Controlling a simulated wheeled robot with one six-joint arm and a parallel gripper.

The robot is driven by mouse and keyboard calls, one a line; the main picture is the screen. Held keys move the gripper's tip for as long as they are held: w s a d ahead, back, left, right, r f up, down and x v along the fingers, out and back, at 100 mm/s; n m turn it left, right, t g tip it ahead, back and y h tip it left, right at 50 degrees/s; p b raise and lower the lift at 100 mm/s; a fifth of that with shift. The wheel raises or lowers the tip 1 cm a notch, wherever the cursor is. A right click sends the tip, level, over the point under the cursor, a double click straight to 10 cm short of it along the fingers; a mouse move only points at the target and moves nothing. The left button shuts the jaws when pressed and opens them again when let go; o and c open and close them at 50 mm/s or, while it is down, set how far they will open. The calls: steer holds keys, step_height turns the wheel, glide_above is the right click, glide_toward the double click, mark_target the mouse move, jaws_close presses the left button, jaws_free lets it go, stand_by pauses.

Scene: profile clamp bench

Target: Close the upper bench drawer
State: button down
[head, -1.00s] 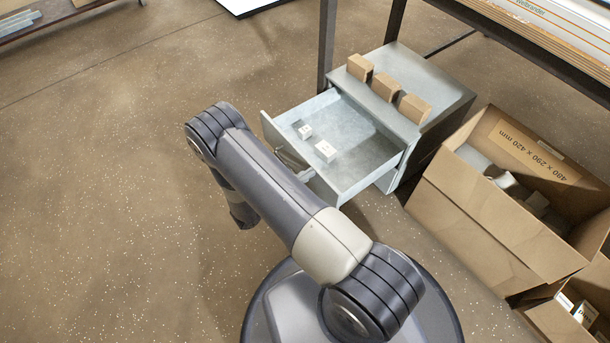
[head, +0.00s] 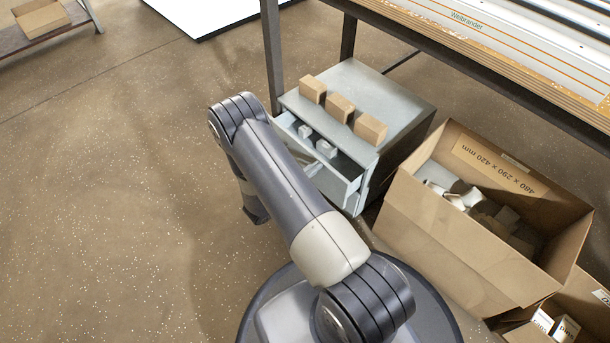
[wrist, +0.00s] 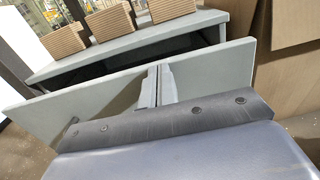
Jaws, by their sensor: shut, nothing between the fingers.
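The upper bench drawer (head: 347,169) is in the grey cabinet (head: 395,100) under the bench. It stands partly open, with a dark gap behind its front and small white boxes (head: 325,149) inside. In the wrist view the pale drawer front (wrist: 212,78) spans the picture, with the gap above it. My gripper (wrist: 155,82) is shut and empty, its fingers at the middle of that front. They seem to touch it, but contact is hard to tell. In the head view my arm hides the gripper and part of the drawer front.
Three brown blocks (head: 340,106) stand in a row on the cabinet top. A large open carton (head: 450,235) with loose items stands close to the right of the cabinet. A bench leg (head: 272,55) rises at its left. The floor at left is clear.

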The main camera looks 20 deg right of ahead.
steer(key=shift+x, duration=1.65)
